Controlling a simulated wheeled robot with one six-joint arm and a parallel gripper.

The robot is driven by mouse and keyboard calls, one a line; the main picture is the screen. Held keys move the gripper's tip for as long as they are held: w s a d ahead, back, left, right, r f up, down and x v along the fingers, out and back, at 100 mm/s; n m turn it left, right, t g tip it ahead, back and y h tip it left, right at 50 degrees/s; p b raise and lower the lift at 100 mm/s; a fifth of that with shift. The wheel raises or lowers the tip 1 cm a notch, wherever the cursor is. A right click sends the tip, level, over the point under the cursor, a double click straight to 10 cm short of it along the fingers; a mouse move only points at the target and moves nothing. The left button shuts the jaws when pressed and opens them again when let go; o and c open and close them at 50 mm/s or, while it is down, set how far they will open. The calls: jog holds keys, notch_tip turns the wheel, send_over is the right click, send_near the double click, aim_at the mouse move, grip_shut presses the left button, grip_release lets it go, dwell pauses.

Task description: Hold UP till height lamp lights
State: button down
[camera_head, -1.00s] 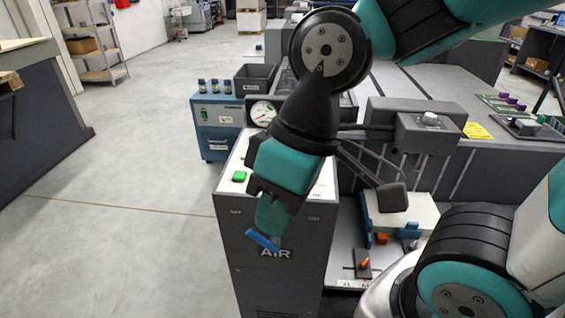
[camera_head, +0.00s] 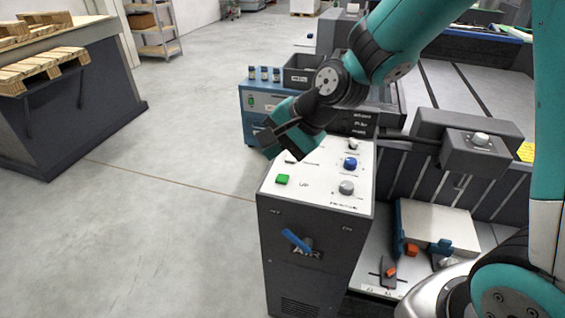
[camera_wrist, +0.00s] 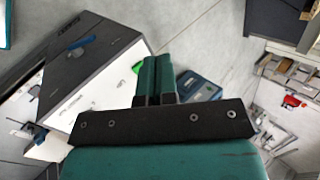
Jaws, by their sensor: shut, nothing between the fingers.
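The green button (camera_head: 282,179), next to the printed word UP, sits on the white top panel (camera_head: 315,197) of a dark grey cabinet. It also shows in the wrist view (camera_wrist: 137,67), just left of the fingers. My gripper (camera_head: 266,143) is shut and empty. It hangs over the far left part of the panel, beyond the green button in the head view and apart from it. In the wrist view the closed fingers (camera_wrist: 158,75) cover part of the panel's edge. I cannot make out a height lamp; my gripper and wrist hide part of the panel.
A blue knob (camera_head: 350,162) and a grey knob (camera_head: 346,187) stand on the panel's right side. A blue lever (camera_head: 297,241) is on the cabinet's front. A blue unit (camera_head: 258,100) stands behind. A pallet-topped bench (camera_head: 60,120) is far left; the floor between is clear.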

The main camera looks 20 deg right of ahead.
aim_at(282, 179)
jog(key=w+d+f+m+t+p, duration=0.3)
jog(key=w+d+f+m, duration=0.1)
jog(key=w+m, duration=0.5)
jog(key=shift+w+d+f+m+h, duration=0.15)
jog(key=shift+d+f+m+h, duration=0.3)
jog(key=shift+m, duration=0.35)
jog(key=shift+f, duration=0.1)
notch_tip(282, 179, down, 8)
jog(key=b, duration=0.7)
jog(key=shift+f, duration=0.25)
dwell(0.5)
jog(key=shift+f+b, duration=0.3)
jog(key=shift+f, duration=0.1)
